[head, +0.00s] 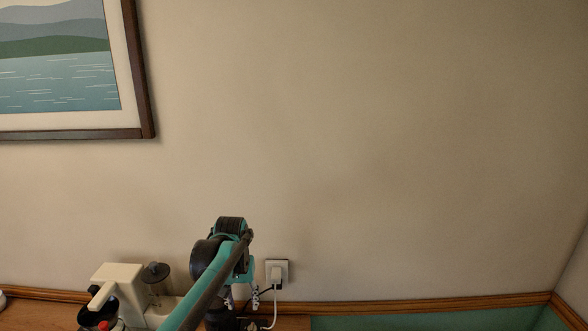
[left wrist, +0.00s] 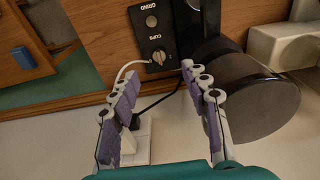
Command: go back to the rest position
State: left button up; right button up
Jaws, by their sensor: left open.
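My left gripper (head: 242,298) is low in the head view, in front of the wall, with my arm rising from the bottom edge. Its two fingers also show in the left wrist view (left wrist: 163,108). They are spread apart with nothing held between them. Behind them in that view is a white wall outlet (left wrist: 143,150) with a plug and cord, apart from the fingers as far as I can tell. The right gripper is not in view.
The outlet (head: 285,266) with a white plug is just right of my gripper. A cream appliance (head: 122,276) stands to its left. A black appliance with knobs (left wrist: 152,38) is close by. A framed picture (head: 148,100) hangs upper left. The wall at right is bare.

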pick_arm(q)
jog(key=s+a+r+t+b, duration=0.1)
jog(key=s+a+t+b, duration=0.15)
jog(key=s, duration=1.25)
jog(key=s+f+t+b, duration=0.2)
jog(key=s+f, duration=0.4)
jog(key=s, duration=0.4)
jog(key=shift+s+a+f+t, duration=0.2)
jog(key=shift+a+f+t, duration=0.05)
jog(key=shift+t, duration=0.5)
